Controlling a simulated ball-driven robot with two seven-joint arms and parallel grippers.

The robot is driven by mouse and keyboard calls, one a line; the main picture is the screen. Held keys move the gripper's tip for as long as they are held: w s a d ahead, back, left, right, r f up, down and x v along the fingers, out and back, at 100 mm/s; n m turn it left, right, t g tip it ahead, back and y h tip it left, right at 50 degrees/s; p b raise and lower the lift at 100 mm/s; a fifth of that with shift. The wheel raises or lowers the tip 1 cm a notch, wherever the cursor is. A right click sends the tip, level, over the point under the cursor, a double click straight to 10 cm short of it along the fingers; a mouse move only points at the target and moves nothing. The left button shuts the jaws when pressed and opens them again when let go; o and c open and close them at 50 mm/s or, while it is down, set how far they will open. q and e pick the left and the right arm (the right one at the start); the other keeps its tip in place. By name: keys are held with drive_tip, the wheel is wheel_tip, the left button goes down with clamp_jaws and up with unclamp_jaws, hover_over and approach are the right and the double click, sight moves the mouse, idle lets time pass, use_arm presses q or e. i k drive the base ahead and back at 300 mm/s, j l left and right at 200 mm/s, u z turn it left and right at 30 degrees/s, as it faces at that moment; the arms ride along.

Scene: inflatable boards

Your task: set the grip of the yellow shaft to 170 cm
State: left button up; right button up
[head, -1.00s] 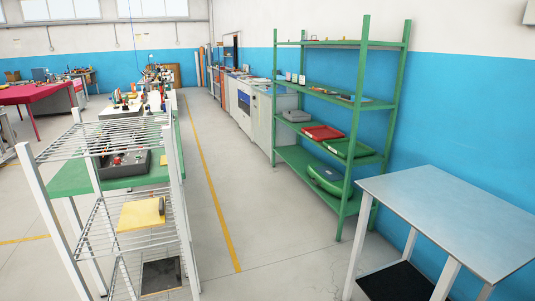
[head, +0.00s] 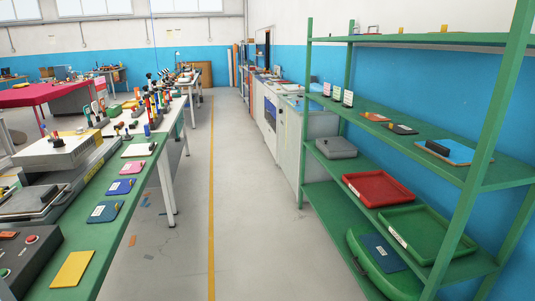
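I cannot make out the yellow shaft or its grip for certain. Several upright coloured items (head: 155,103), some red, green, blue and yellowish, stand on the white table (head: 181,108) at left, too small to identify. A flat yellow piece (head: 73,268) lies on the near end of the green bench (head: 105,240). Neither of my grippers is in view.
A clear aisle (head: 245,220) with a yellow floor line (head: 211,200) runs ahead. The green bench and white table border it at left. A green shelf rack (head: 480,150) with a red tray (head: 378,187) and green tray (head: 428,232) stands close at right.

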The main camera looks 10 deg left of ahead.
sight(148, 75)
drive_tip(key=i+j+u, duration=0.2)
drive_tip(key=i, duration=0.45)
drive_tip(key=i+u, duration=0.2)
drive_tip(key=i, duration=0.5)
drive_tip(key=i+l+u, duration=0.2)
drive_tip(key=i, duration=0.45)
drive_tip(key=i+l+u, duration=0.2)
drive_tip(key=i, duration=0.5)
drive_tip(key=i+l+u, duration=0.45)
drive_tip(key=i, duration=0.25)
drive_tip(key=i+l+u, duration=0.4)
drive_tip(key=i+l, duration=0.15)
drive_tip(key=i, duration=0.15)
